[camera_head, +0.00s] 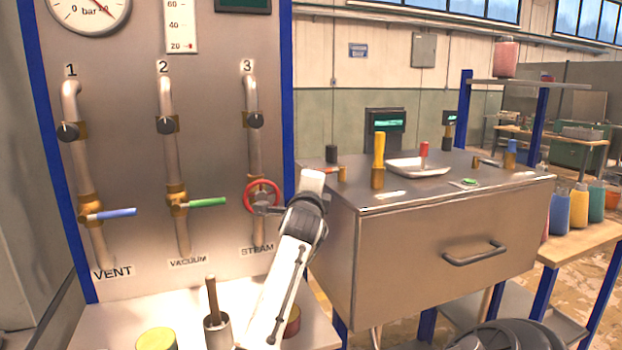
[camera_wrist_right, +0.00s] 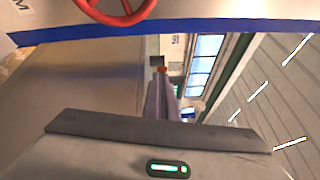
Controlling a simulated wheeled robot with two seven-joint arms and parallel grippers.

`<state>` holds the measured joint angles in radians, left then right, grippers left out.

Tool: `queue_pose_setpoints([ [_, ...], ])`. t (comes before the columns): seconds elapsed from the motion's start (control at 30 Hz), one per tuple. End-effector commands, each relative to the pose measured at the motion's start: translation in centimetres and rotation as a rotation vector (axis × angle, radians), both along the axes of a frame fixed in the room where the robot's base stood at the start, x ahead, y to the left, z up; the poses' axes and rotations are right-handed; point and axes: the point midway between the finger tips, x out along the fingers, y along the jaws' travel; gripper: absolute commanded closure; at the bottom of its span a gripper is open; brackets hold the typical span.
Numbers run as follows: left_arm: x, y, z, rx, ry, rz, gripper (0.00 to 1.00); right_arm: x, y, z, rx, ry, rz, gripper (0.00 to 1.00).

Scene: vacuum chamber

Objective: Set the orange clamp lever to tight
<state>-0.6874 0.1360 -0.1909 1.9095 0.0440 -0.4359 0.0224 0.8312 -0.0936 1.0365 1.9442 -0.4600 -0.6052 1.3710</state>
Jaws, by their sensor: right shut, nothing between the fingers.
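The orange clamp lever (camera_head: 328,170) shows small in the head view, lying roughly level beside a brass post (camera_head: 342,175) at the left end of the steel chamber top. In the right wrist view a small orange tip (camera_wrist_right: 162,69) shows just beyond my fingertips; whether they touch it I cannot tell. My right gripper (camera_wrist_right: 160,88) is shut and empty, its fingers pointing away from the camera. In the head view its arm (camera_head: 290,250) rises from the bottom middle and its white end is just left of the lever. My left gripper is out of view.
The red steam handwheel (camera_head: 262,197) is close left of my right arm; it also shows in the right wrist view (camera_wrist_right: 118,8). A black knob (camera_head: 331,153), a yellow lever (camera_head: 378,150) and a tray (camera_head: 418,168) stand on the chamber top. The drawer handle (camera_head: 474,254) is in front.

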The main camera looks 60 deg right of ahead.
Motion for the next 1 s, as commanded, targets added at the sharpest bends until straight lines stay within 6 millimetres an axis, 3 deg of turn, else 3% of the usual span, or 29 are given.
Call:
queue_pose_setpoints([
  [0.03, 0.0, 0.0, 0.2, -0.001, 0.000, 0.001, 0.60, 0.9, 0.1, 1.9, -0.033, -0.024, 0.015, 1.00],
  [0.27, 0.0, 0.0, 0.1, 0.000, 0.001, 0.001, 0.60, 0.8, 0.2, 2.8, -0.034, -0.027, 0.014, 1.00],
  [0.53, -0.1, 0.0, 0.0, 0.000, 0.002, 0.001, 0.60, -0.1, 0.7, 7.6, -0.030, -0.028, 0.008, 1.00],
  [0.83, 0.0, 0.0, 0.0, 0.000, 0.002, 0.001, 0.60, -0.8, 1.2, 11.6, -0.023, -0.024, 0.003, 0.56],
  [0.87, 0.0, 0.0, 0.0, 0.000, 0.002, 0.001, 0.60, -0.9, 1.2, 11.8, -0.022, -0.025, 0.002, 0.60],
  [0.9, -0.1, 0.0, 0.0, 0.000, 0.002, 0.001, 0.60, -0.9, 1.2, 11.9, -0.021, -0.024, 0.001, 1.00],
  [1.0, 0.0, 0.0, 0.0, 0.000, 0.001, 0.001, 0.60, -1.0, 1.3, 11.7, -0.017, -0.018, 0.000, 1.00],
])
